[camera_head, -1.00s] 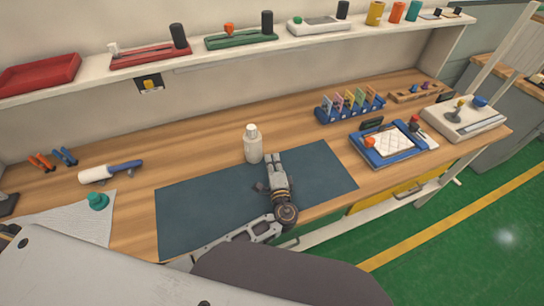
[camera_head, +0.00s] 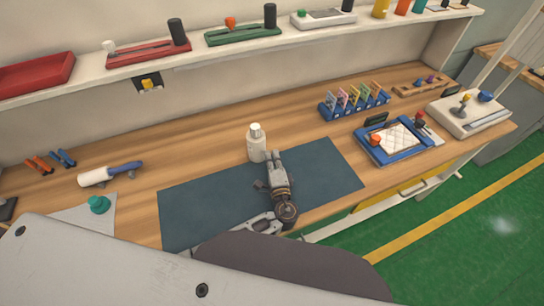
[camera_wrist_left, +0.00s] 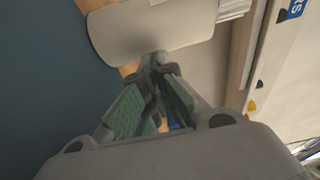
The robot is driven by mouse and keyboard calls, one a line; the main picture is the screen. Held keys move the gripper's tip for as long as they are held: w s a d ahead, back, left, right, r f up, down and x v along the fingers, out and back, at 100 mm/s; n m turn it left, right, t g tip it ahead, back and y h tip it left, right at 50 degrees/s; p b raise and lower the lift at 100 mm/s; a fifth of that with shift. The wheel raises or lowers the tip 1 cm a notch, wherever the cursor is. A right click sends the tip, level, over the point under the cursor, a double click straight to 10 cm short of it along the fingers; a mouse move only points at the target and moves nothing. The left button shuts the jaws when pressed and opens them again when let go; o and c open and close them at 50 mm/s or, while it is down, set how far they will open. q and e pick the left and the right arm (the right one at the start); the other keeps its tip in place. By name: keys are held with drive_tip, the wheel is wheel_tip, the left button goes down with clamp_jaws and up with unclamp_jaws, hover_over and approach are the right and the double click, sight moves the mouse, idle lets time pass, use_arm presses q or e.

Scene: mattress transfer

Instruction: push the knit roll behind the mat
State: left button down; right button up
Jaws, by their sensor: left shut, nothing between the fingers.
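A white bottle-shaped roll (camera_head: 257,146) with a narrower cap stands upright at the back edge of the dark blue mat (camera_head: 205,205). No knit texture can be made out on it. My left gripper (camera_head: 273,156) reaches over the mat from the front, its fingertips close to the roll's right side. The fingers are shut and empty. Whether they touch the roll I cannot tell. My right gripper is not in view.
Bare wood lies behind the mat. A blue rack (camera_head: 353,103) and a blue tray with a quilted white pad (camera_head: 398,138) are at the right. A white roller with a blue handle (camera_head: 108,173) lies left. A shelf (camera_head: 235,52) runs along the back.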

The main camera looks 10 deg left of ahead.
sight(252, 146)
use_arm(q)
drive_tip(key=w+a, duration=0.1)
drive_tip(key=a, duration=0.1)
drive_tip(key=w+a+b, duration=0.1)
drive_tip(key=a, duration=0.2)
drive_tip(key=w+a+b, duration=0.1)
drive_tip(key=a, duration=0.1)
drive_tip(key=shift+w+a+f, duration=0.1)
drive_tip(key=shift+a, duration=0.2)
drive_tip(key=shift+w+a, duration=0.2)
drive_tip(key=shift+a, duration=0.3)
drive_tip(key=shift+d, duration=0.1)
